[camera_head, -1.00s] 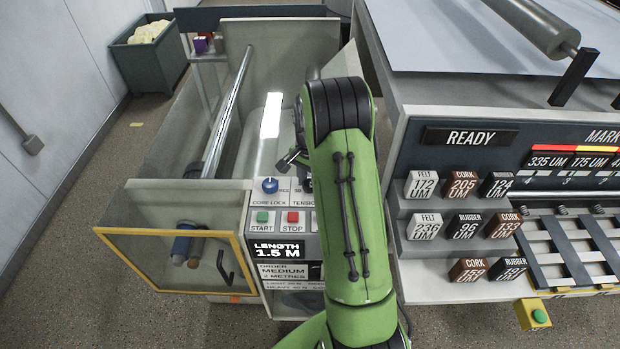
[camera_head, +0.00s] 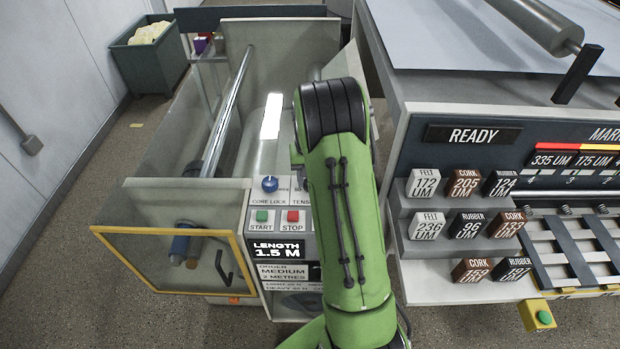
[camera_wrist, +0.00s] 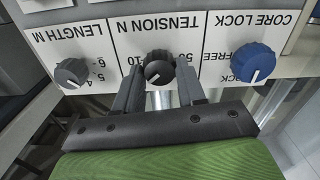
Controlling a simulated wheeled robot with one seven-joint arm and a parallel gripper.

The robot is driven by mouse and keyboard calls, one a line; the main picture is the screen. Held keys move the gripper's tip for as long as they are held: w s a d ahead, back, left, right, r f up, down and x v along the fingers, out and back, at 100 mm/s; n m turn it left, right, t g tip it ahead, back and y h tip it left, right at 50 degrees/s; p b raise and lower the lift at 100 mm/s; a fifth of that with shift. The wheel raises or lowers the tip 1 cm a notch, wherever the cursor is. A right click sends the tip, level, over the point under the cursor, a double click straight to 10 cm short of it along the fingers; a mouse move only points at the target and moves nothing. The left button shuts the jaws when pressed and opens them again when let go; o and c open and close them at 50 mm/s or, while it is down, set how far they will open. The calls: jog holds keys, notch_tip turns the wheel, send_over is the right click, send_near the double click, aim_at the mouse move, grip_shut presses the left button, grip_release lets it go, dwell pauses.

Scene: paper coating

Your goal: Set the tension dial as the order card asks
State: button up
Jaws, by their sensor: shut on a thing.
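The tension dial (camera_wrist: 159,70) is a black knob under the label TENSION N, seen upside down in the wrist view. My gripper (camera_wrist: 160,85) is shut on it, with one finger on each side. The dial's exact pointer reading is hard to make out; the numbers 10 and 50 show beside it. The order card (camera_head: 288,271) reads MEDIUM, 2 METRES. Below it, a table of tensions (camera_head: 290,287) is partly hidden, and its medium value cannot be read.
The blue core lock knob (camera_wrist: 252,62) and the grey length knob (camera_wrist: 71,73) flank the dial. Start (camera_head: 262,217) and stop (camera_head: 293,216) buttons sit below the core lock in the head view. A display (camera_head: 277,249) reads LENGTH 1.5 M. The yellow-framed door (camera_head: 180,294) stands at left.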

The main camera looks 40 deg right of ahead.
jog(key=n, duration=0.4)
jog(key=shift+n+b, duration=0.3)
jog(key=shift+b, duration=0.1)
jog(key=shift+a+n+b, duration=0.1)
jog(key=shift+n+b, duration=0.35)
jog(key=shift+n, duration=2.05)
jog(key=o, duration=1.1)
jog(key=shift+c, duration=0.2)
notch_tip(320, 180, up, 16)
jog(key=p, duration=0.2)
jog(key=shift+f, duration=0.1)
